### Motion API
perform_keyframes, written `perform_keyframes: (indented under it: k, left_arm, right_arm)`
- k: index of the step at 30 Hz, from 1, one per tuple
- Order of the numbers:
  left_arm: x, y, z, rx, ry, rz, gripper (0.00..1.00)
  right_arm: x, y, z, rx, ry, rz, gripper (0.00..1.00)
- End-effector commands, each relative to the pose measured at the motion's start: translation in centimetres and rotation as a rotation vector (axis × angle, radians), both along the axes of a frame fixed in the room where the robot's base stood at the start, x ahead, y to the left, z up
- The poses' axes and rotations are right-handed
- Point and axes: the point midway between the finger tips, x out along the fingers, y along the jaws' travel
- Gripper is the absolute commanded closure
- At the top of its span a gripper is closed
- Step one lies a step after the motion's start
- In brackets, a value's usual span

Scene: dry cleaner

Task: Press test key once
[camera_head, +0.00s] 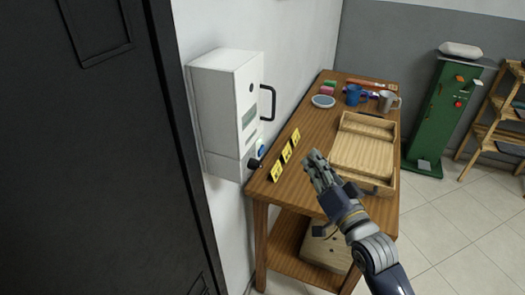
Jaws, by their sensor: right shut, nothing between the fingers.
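A white box (222,110) hangs on the wall at the left, above the near end of a wooden table. Its front has a grey-green window and a black handle (269,103). A black knob-like part (254,164) and a small blue part (262,150) show low on its front side. I cannot tell which part is the test key. My right gripper (314,158) is shut and empty, over the table's near part. It is to the right of the box and apart from it. My left gripper is not in view.
On the table (316,117) are a black strip with yellow labels (286,155), a wooden tray (363,150), a blue mug (353,95), a grey mug (388,101) and a dish (323,101). A green cabinet (432,125) stands behind. A dark door (95,150) fills the left.

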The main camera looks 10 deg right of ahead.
Motion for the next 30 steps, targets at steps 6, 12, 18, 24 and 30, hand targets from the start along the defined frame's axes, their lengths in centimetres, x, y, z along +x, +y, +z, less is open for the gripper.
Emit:
perform_keyframes:
  k: [6,12,18,24,30]
  left_arm:
    - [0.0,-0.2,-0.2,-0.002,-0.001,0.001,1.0]
    - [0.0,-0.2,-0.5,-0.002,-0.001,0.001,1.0]
    - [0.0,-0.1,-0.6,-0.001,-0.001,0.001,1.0]
    - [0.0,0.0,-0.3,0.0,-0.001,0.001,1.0]
    - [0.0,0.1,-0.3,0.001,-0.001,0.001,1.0]
  right_arm:
    - [0.7,1.0,-0.1,0.004,0.0,0.0,1.0]
    - [2.3,3.3,-0.1,0.004,-0.001,0.001,1.0]
    - [3.7,5.5,0.0,0.003,0.001,0.0,1.0]
    - [4.7,6.9,0.0,0.001,0.001,-0.001,1.0]
    - [5.0,7.3,0.0,0.0,0.001,0.0,1.0]
